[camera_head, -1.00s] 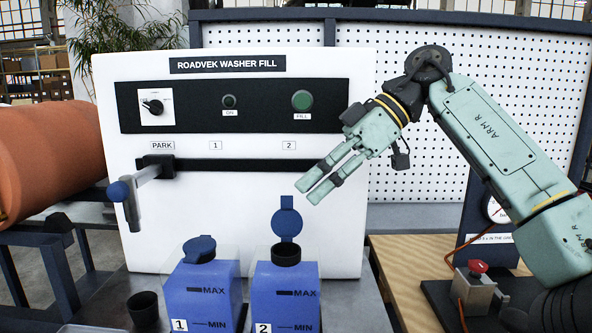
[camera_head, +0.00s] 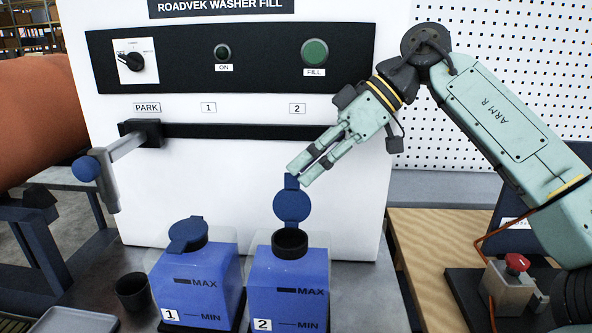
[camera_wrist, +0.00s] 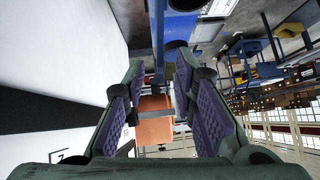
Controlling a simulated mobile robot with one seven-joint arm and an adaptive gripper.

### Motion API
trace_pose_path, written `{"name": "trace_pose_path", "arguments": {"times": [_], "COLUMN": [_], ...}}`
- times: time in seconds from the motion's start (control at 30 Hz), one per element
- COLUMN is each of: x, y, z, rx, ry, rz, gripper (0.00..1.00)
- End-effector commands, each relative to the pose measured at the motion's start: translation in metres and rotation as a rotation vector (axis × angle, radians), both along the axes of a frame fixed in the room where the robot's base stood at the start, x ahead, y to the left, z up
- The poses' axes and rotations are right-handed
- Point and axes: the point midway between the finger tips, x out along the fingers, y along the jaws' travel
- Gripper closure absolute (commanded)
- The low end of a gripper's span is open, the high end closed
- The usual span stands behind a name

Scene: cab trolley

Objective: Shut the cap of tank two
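Tank two (camera_head: 290,287) is a blue tank labelled 2, with a black open neck (camera_head: 289,243). Its blue round cap (camera_head: 292,207) stands upright behind the neck, open, with its tab pointing up. My gripper (camera_head: 298,174) is at the tab's top, its fingertips overlapping it in the head view; I cannot tell whether they touch. In the wrist view my gripper (camera_wrist: 158,85) has its fingers apart, with a narrow blue strip beyond them, probably the cap edge-on. Tank one (camera_head: 197,285) stands to the left, its cap (camera_head: 188,234) on its neck.
The white washer-fill panel (camera_head: 250,190) rises close behind the tanks. A lever with a blue knob (camera_head: 86,168) juts out at left, by PARK. A black cup (camera_head: 133,291) stands left of tank one. A red button box (camera_head: 515,275) is at right.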

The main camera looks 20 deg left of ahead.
Motion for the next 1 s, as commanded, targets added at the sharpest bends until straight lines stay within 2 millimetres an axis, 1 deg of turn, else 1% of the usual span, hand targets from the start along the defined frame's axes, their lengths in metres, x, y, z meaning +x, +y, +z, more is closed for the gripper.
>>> {"name": "trace_pose_path", "arguments": {"times": [0.1,0.2,0.33,0.57,0.93,1.0], "x": [-0.005,-0.007,-0.009,-0.009,-0.009,-0.008], "y": [0.011,0.016,0.020,0.020,0.020,0.020], "z": [-0.011,-0.017,-0.021,-0.021,-0.021,-0.021], "rx": [0.000,0.001,0.000,0.000,0.000,0.000], "ry": [0.000,0.000,0.000,0.000,0.000,0.000], "rz": [0.003,0.000,0.000,0.000,0.000,0.000], "gripper": [0.75,0.75,0.75,0.75,0.99,1.00]}}
